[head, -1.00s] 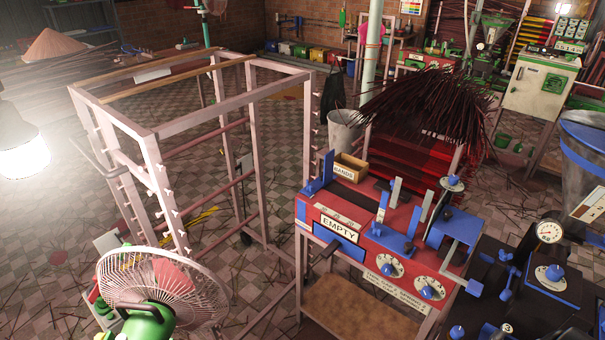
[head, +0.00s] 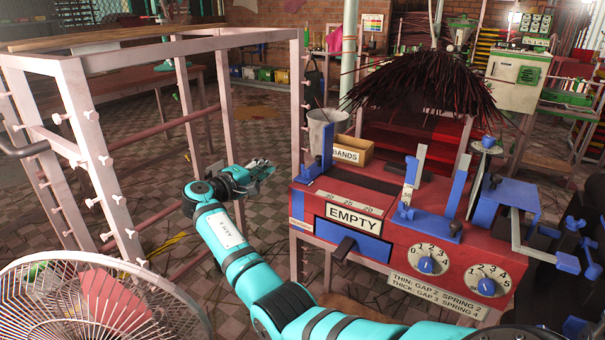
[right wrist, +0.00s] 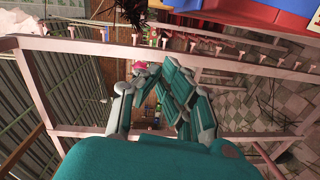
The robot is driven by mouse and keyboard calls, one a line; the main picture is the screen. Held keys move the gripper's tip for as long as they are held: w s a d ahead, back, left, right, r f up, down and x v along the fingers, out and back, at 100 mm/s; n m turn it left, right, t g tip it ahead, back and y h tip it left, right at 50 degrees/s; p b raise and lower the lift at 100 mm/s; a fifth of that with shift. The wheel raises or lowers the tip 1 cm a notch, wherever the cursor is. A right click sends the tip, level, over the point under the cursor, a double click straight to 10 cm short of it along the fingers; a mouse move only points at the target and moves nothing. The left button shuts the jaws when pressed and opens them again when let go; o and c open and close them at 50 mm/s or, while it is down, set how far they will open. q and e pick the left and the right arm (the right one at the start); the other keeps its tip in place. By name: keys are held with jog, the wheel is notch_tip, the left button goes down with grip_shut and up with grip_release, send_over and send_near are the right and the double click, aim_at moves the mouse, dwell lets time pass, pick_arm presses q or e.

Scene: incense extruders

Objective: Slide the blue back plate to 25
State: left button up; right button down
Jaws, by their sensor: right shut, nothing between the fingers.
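The red machine (head: 378,245) stands right of centre in the head view. An upright blue plate (head: 327,147) stands at its back left, apparently the back plate, near a scale strip (head: 345,203) marked 30, 25, 20. I cannot tell the plate's exact reading. My right gripper (head: 264,168) is shut and empty, in the air left of the machine and apart from the plate. Its fingers also show in the right wrist view (right wrist: 158,72). My left gripper is not in view.
A pale metal rack (head: 85,150) stands left, and a fan (head: 95,305) is at bottom left. A box marked BANDS (head: 352,152) sits behind the machine. More blue uprights (head: 460,185) and dials (head: 432,260) are on its right half. Dark incense sticks (head: 425,85) are bunched behind.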

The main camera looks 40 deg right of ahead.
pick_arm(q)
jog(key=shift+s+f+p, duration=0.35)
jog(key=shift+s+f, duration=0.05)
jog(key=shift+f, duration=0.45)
pick_arm(e)
jog(key=s+d, duration=0.2)
jog(key=d, duration=0.9)
jog(key=shift+d+r+m, duration=0.3)
jog(key=shift+d+r, duration=0.1)
jog(key=shift+r, duration=0.05)
